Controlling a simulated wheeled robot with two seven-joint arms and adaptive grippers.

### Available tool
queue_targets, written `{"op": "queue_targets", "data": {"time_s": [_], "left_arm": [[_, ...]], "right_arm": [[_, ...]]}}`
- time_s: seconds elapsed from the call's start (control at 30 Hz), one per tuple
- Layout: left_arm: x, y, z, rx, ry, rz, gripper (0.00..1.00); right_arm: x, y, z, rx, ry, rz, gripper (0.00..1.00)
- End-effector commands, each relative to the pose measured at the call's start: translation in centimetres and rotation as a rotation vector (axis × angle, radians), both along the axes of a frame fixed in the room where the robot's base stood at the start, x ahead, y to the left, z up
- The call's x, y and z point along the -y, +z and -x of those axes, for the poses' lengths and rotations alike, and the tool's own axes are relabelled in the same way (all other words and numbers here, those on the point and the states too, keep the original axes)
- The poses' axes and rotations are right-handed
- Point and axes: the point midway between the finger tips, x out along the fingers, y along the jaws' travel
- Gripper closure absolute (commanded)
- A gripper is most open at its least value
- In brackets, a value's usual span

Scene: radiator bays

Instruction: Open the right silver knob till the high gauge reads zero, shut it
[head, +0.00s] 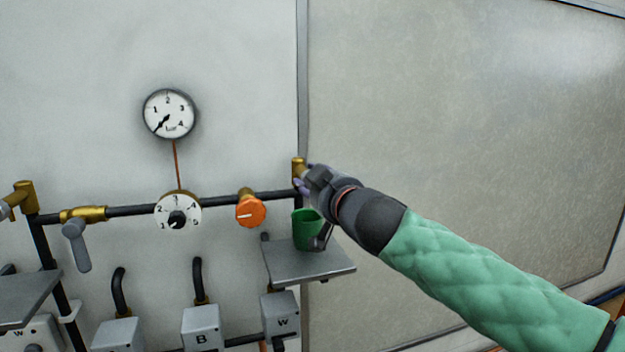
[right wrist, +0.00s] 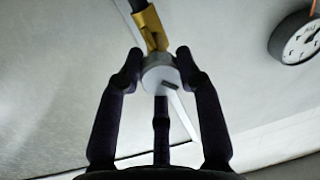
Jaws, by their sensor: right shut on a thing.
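The right silver knob (right wrist: 158,76) is a pale round piece under a brass fitting (right wrist: 151,28) in the right wrist view. My right gripper (head: 309,180) is shut on it, with fingers on both sides of it. In the head view the gripper hides the knob, and the brass fitting (head: 298,168) shows at the pipe's right end. The high gauge (head: 169,114) is a round white dial marked bar. Its needle points to the lower left, at or close to the zero end. My left gripper is not in view.
A green cup (head: 307,230) stands on a grey shelf (head: 322,266) below the brass fitting. An orange knob (head: 251,211), a white numbered dial (head: 178,212) and a grey lever (head: 77,245) sit along the black pipe. A large pale panel (head: 470,130) fills the right.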

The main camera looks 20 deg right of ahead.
Motion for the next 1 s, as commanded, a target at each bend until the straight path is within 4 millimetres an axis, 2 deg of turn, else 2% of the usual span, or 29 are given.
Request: {"op": "queue_targets", "data": {"time_s": [0.6,1.0], "left_arm": [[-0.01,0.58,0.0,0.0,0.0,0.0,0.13],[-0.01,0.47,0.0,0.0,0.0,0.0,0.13]], "right_arm": [[-0.14,-0.16,-0.07,0.016,0.001,0.579,0.97],[-0.19,-0.2,-0.08,0.025,0.002,0.853,0.97]]}}
